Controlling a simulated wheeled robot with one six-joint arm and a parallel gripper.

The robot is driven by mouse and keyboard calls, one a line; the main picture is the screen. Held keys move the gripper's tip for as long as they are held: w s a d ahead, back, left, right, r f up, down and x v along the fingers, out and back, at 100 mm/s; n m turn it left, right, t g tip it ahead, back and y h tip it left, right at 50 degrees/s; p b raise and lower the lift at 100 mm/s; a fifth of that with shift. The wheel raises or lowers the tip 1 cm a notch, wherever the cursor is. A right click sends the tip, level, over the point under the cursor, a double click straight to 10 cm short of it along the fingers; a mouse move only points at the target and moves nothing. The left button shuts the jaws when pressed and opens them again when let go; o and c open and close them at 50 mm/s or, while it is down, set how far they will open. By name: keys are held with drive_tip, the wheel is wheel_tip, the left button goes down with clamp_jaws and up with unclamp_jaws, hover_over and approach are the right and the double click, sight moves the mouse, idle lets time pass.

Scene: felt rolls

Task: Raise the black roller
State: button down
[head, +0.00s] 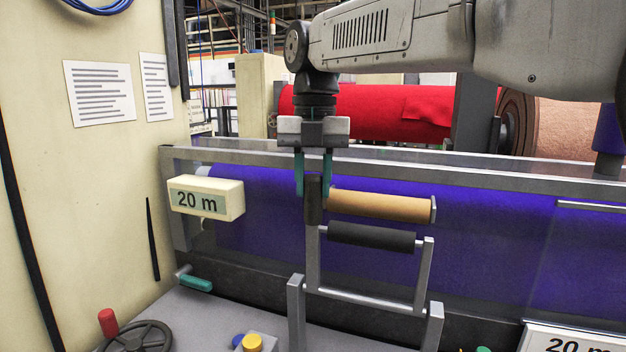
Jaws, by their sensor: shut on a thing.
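The black roller (371,236) sits in a grey metal swing frame (364,299), just below a tan roller (381,205). A dark upright grip (314,208) stands at the top left of this frame. My gripper (313,188) points down from above, with its teal-lined fingers on either side of the grip. It is shut on the grip. The frame stands between two grey posts, in front of purple felt (500,240). The black roller is apart from my fingers, to their lower right.
A "20 m" display box (206,200) juts out at the left. A grey rail (400,173) runs behind my gripper. A handwheel (136,338), a red knob (108,322) and a yellow button (252,343) are at lower left. A red felt roll (370,112) lies behind.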

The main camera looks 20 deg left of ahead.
drive_tip(key=shift+w+f, duration=0.1)
drive_tip(key=c, duration=1.4)
unclamp_jaws()
drive_tip(key=shift+w, duration=0.1)
drive_tip(key=shift+w+r, duration=0.2)
drive_tip(key=shift+r, duration=1.75)
drive_tip(key=shift+w+r, duration=0.15)
drive_tip(key=shift+r, duration=1.8)
